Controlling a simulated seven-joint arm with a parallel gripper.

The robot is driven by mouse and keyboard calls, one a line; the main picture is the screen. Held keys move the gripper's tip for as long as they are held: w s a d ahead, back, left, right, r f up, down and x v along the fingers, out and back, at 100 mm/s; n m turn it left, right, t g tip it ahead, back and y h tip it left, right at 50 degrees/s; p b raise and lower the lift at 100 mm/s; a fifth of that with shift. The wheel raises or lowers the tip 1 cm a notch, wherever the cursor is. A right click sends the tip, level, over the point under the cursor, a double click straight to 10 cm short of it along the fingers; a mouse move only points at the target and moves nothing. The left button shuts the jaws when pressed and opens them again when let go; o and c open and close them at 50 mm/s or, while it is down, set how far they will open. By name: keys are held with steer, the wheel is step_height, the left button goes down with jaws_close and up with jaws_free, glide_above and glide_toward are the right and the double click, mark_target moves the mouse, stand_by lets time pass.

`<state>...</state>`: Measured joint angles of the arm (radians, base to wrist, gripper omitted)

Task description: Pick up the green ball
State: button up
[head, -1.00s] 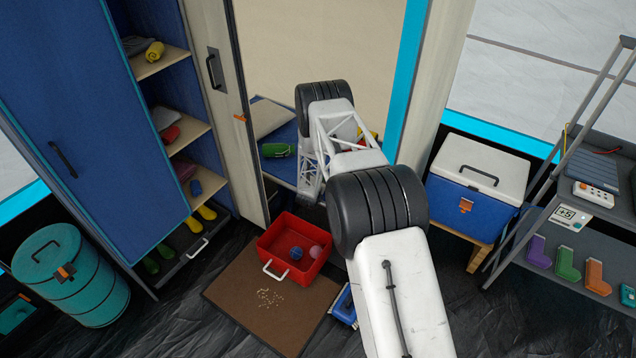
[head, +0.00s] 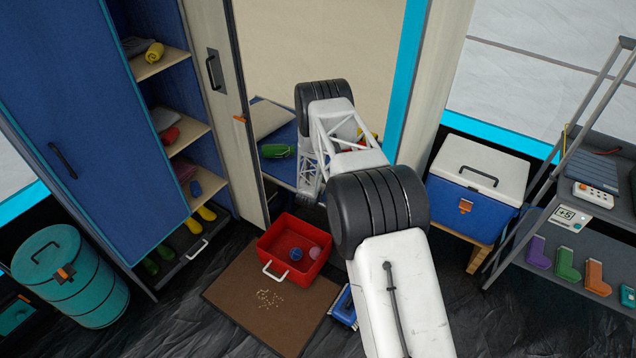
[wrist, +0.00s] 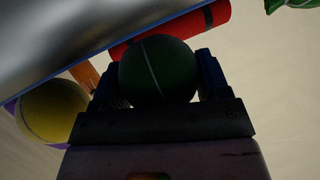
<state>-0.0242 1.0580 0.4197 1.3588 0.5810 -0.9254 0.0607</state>
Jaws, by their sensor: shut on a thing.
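The green ball (wrist: 158,72) shows dark green with a pale seam in the wrist view. It sits between the two fingers of my gripper (wrist: 160,85), which is shut on it. In the head view my arm hides the ball, and I cannot make out the fingertips there.
In the wrist view a yellow ball (wrist: 52,110) lies left of the gripper and a red roll (wrist: 172,28) lies behind it. In the head view, a red bin (head: 312,268) with balls stands on a brown mat (head: 245,310). A blue cooler (head: 466,200) stands at right.

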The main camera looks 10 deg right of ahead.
steer(key=shift+r, duration=1.55)
steer(key=s+r, duration=0.1)
steer(key=s, duration=1.5)
steer(key=shift+a+r, duration=0.15)
steer(key=shift+a, duration=0.25)
